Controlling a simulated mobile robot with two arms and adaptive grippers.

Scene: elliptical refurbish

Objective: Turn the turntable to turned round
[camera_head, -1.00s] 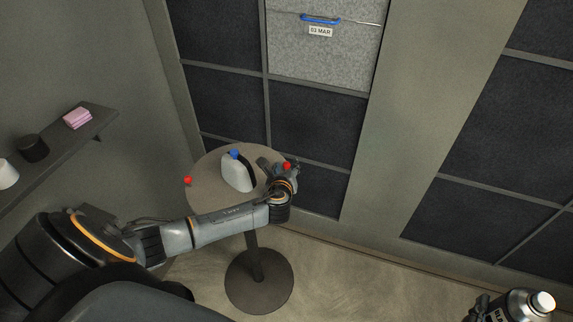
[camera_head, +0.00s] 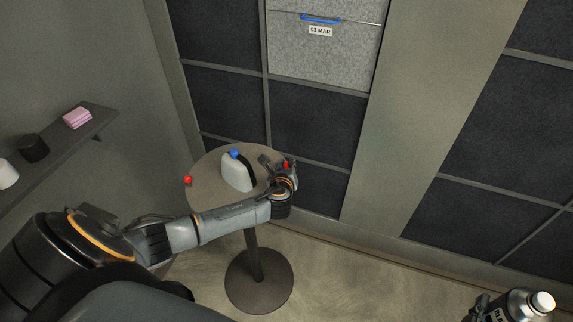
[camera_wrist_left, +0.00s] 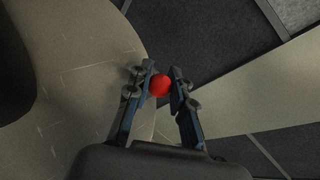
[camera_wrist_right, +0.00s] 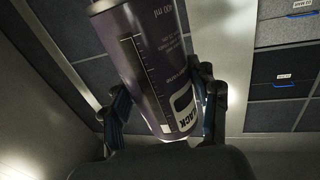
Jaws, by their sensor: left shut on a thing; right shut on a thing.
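The turntable (camera_head: 210,198) is a round grey-brown top on a single post with a round base. It fills the left of the left wrist view (camera_wrist_left: 65,75). A red knob (camera_wrist_left: 159,86) sits at its rim, between the fingers of my left gripper (camera_wrist_left: 161,84), which is shut on it. In the head view my left gripper (camera_head: 279,168) is at the right rim. A second red knob (camera_head: 188,180) is at the left rim. A white jug with a blue cap (camera_head: 237,174) stands on top. My right gripper (camera_wrist_right: 165,105) is shut on a dark bottle (camera_wrist_right: 155,60) with a white cap.
A shelf (camera_head: 60,150) on the left wall holds a pink stack (camera_head: 77,118), a black container (camera_head: 33,148) and a white one (camera_head: 7,173). Dark panelled wall (camera_head: 315,120) stands close behind the turntable. Floor to the right is clear.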

